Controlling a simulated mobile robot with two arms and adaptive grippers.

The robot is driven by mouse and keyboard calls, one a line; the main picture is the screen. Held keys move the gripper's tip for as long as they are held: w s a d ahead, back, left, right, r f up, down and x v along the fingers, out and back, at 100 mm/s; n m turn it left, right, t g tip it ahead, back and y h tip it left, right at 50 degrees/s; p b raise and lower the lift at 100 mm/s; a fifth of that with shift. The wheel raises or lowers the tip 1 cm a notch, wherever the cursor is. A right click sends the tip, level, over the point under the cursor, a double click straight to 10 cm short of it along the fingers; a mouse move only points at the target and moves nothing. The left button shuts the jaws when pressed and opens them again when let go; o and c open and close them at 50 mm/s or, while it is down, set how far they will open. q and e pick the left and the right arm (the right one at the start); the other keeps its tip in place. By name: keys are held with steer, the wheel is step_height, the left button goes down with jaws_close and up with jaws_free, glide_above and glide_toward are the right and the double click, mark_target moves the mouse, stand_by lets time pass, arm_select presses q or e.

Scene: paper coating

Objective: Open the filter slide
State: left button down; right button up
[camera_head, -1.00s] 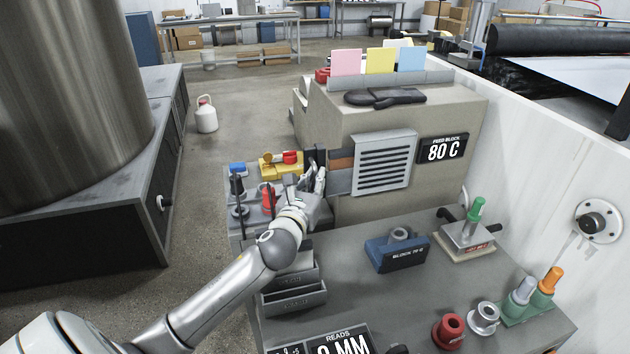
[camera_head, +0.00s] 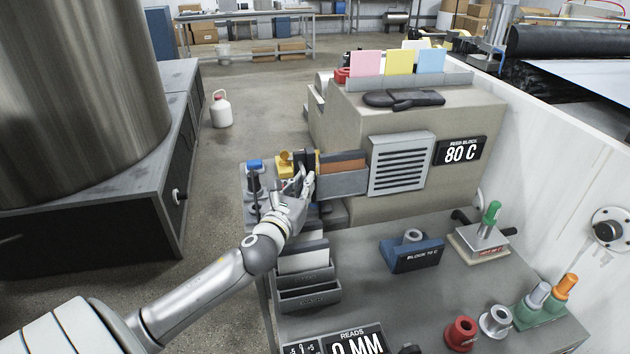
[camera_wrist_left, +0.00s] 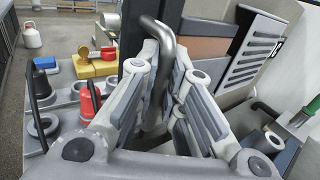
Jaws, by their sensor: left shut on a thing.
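The filter slide (camera_head: 343,182) is a grey drawer-like tray with an orange-brown panel inside. It stands out from the left side of the beige block (camera_head: 420,120), beside the louvred vent. My left gripper (camera_head: 306,180) is at its outer left end. In the left wrist view, my left gripper (camera_wrist_left: 158,85) is shut on the bent grey metal handle (camera_wrist_left: 160,30), which runs down between the fingers. The slide's dark end plate (camera_wrist_left: 136,45) is just behind the handle. The fingers hide the handle's lower part. My right gripper is not in view.
A yellow block and a red item (camera_wrist_left: 108,54) stand left of the gripper, with a red cone-shaped thing (camera_wrist_left: 89,104) nearer. Grey bins (camera_head: 308,292) stand below my arm. A blue block (camera_head: 412,252) rests on the bench to the right.

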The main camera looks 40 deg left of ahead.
arm_select(q)
steer(key=shift+s+a, duration=0.4)
steer(key=shift+s, duration=0.1)
steer(key=c, duration=1.8)
jaws_free()
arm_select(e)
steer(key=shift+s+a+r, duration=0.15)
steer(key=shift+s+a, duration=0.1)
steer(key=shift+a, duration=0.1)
arm_select(q)
steer(key=shift+s, duration=0.1)
steer(key=v, duration=1.2)
steer(key=shift+a, duration=0.1)
